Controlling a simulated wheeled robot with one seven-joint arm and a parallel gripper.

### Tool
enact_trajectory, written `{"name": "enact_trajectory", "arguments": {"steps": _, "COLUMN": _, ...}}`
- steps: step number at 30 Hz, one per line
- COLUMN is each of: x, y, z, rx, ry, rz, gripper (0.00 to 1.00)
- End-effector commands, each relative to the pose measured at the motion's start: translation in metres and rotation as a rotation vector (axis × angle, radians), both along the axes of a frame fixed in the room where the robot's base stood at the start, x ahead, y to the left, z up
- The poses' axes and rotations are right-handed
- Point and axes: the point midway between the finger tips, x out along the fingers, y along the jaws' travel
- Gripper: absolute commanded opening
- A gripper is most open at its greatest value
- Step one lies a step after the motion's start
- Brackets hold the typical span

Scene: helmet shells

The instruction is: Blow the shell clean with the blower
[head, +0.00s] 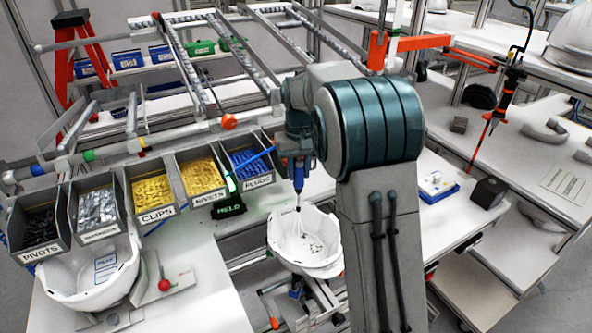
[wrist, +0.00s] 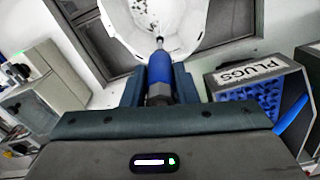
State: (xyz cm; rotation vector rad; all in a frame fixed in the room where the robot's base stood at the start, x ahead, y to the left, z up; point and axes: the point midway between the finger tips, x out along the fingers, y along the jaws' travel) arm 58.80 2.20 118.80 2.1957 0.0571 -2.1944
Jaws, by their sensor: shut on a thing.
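My gripper (head: 297,166) is shut on the blue blower (wrist: 159,70), which also shows in the head view (head: 298,180). The blower hangs nozzle down over the open white helmet shell (head: 290,252). The shell lies hollow side up on a stand past the table edge, with dark specks inside. In the wrist view the blower's thin tip points into the shell (wrist: 200,30), and dark specks show on the inner wall beyond it. The tip looks apart from the wall, but the exact gap is hard to tell. My arm hides part of the area to the right.
Grey bins of pivots, clips, rivets and plugs (head: 254,183) line the table to the left of my gripper; the plugs bin is close. Another white shell (head: 90,275) lies at the front left, beside a red-knobbed fixture (head: 165,285). A blue tray (head: 438,188) is at right.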

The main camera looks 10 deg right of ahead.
Motion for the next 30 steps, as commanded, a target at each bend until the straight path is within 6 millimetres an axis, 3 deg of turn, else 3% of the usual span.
{"name": "enact_trajectory", "arguments": {"steps": 18, "x": 0.007, "y": -0.02, "z": 0.0, "rx": 0.0, "ry": 0.0, "rz": -0.001, "gripper": 0.0}}
{"name": "enact_trajectory", "arguments": {"steps": 30, "x": 0.007, "y": -0.021, "z": 0.0, "rx": 0.0, "ry": 0.0, "rz": 0.0, "gripper": 0.0}}
